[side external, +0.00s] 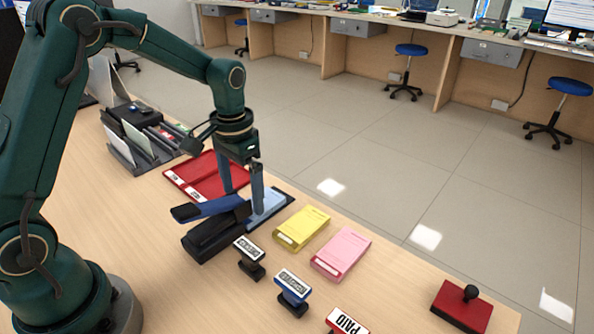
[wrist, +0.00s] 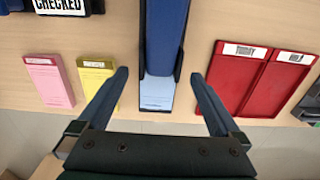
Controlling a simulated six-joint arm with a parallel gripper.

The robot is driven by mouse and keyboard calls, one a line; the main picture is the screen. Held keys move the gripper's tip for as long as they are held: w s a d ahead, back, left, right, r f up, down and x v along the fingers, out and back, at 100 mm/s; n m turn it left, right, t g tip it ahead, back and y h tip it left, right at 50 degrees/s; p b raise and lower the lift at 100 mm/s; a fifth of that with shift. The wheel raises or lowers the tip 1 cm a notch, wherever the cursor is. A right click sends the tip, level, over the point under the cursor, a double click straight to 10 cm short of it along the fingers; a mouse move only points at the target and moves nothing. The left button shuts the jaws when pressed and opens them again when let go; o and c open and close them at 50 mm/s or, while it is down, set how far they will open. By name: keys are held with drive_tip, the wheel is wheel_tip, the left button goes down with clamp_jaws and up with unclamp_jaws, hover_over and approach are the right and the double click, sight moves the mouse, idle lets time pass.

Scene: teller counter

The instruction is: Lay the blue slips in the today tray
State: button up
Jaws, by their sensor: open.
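The light blue slips (side external: 270,205) lie on the counter, partly hidden behind my gripper and a blue-and-black stapler-like device. They also show in the wrist view (wrist: 157,93), at the end of its long blue arm. My gripper (side external: 243,195) is open and empty, with its fingers pointing down near the slips. In the wrist view its fingers (wrist: 160,85) are spread to either side of the slips. A red two-part tray (side external: 205,173) lies beyond. In the wrist view the today tray (wrist: 238,78) is its left compartment, which looks empty.
The blue-and-black device (side external: 215,232) stands close to my fingers. A yellow pad (side external: 302,228) and a pink pad (side external: 341,253) lie to the right. Several stamps, including a blue one (side external: 292,290), stand in front. A dark file rack (side external: 140,140) stands at the left.

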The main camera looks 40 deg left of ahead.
sight(244, 206)
drive_tip(key=shift+f, duration=2)
drive_tip(key=c, duration=1.4)
drive_tip(key=shift+w, duration=1.7)
drive_tip(key=o, duration=1.4)
drive_tip(key=shift+r, duration=2.6)
